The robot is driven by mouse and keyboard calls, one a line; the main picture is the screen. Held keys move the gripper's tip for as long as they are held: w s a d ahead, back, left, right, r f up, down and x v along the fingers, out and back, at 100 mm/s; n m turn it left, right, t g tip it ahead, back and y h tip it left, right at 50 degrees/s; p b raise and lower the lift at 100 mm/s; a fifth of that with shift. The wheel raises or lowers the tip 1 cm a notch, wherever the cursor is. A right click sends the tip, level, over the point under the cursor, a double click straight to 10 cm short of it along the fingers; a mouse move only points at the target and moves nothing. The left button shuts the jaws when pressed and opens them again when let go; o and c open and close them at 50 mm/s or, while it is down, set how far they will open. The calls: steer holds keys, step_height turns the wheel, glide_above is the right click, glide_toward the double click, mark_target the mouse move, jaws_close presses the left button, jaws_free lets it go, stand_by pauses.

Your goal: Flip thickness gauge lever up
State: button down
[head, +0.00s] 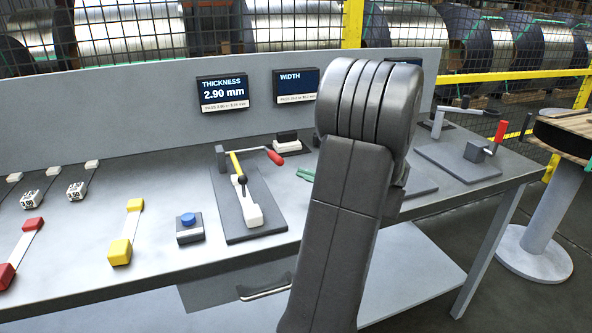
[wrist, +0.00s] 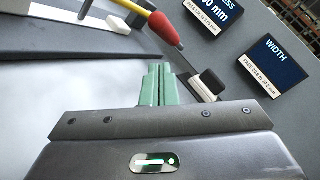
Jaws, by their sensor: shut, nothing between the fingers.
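The thickness gauge stands on a dark base plate (head: 252,232) on the bench. Its lever has a red handle (head: 275,157), which lies low and points right. The handle also shows in the wrist view (wrist: 165,29), beyond and slightly right of my fingertips. A yellow strip and a black-knobbed rod (head: 241,180) are on the gauge. The thickness display (head: 222,92) reads 2.90 mm. My gripper's green fingers (head: 306,174) are shut and empty, apart from the handle and to its right. They also show in the wrist view (wrist: 156,84). My arm hides part of the bench.
A width display (head: 296,85) is on the back panel. A blue button box (head: 188,228) and a yellow-ended piece (head: 120,251) lie left of the gauge. A black-and-white block (head: 287,141) sits behind the handle. Another red-handled device (head: 480,150) stands at right.

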steer(key=shift+a+r, duration=0.5)
steer(key=shift+a, duration=0.25)
steer(key=shift+a+r, duration=0.45)
steer(key=shift+a, duration=0.25)
steer(key=shift+r+p, duration=0.2)
steer(key=shift+p, duration=0.1)
